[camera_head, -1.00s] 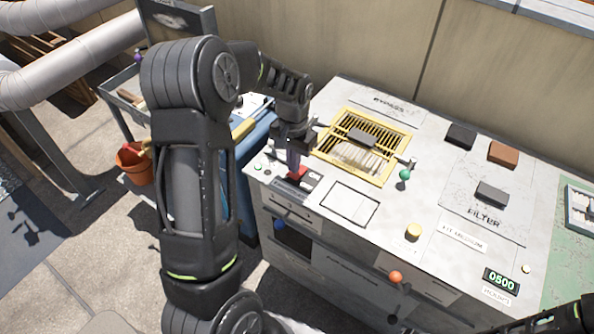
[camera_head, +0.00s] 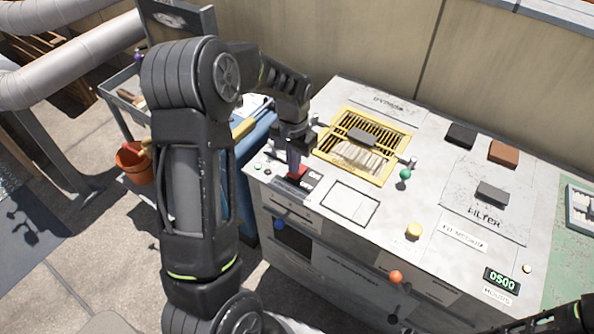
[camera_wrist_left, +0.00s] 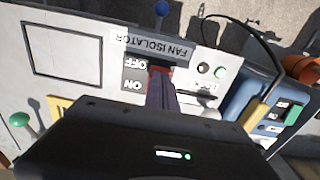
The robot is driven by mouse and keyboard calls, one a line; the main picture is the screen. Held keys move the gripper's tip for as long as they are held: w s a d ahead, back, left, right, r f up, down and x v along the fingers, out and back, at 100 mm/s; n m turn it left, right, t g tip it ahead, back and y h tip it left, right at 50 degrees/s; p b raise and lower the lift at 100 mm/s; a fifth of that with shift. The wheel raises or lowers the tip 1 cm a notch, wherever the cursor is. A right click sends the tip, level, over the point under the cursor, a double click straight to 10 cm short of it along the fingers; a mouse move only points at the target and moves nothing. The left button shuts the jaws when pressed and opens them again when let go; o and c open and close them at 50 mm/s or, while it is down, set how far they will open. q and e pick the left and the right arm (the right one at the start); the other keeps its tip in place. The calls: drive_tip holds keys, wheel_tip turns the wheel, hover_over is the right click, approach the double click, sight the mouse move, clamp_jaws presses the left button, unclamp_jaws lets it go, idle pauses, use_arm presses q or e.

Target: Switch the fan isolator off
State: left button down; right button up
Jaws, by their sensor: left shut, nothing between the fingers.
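The fan isolator has a red handle (camera_head: 302,171) on a dark plate at the unit's near left corner. In the left wrist view the red part (camera_wrist_left: 158,70) shows beside the OFF and ON marks, under a FAN ISOLATOR label (camera_wrist_left: 160,47). My left gripper (camera_head: 293,172) is shut and empty, pointing down at the handle; its fingertips (camera_wrist_left: 160,76) overlap the red part and seem to touch it. The fingers hide much of the handle, so I cannot tell its exact position. My right arm (camera_head: 570,318) enters at the lower right; its jaws are not clear.
A yellow-framed grille (camera_head: 362,146) with a dark handle lies behind the isolator. A blue cart (camera_head: 250,150) and an orange bucket (camera_head: 134,163) are at the left.

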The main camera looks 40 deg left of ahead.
use_arm(q)
drive_tip(key=shift+f+b, duration=0.5)
drive_tip(key=shift+f, duration=0.3)
drive_tip(key=shift+r, duration=0.1)
drive_tip(key=shift+r+p, duration=2.5)
drive_tip(key=shift+r, duration=0.95)
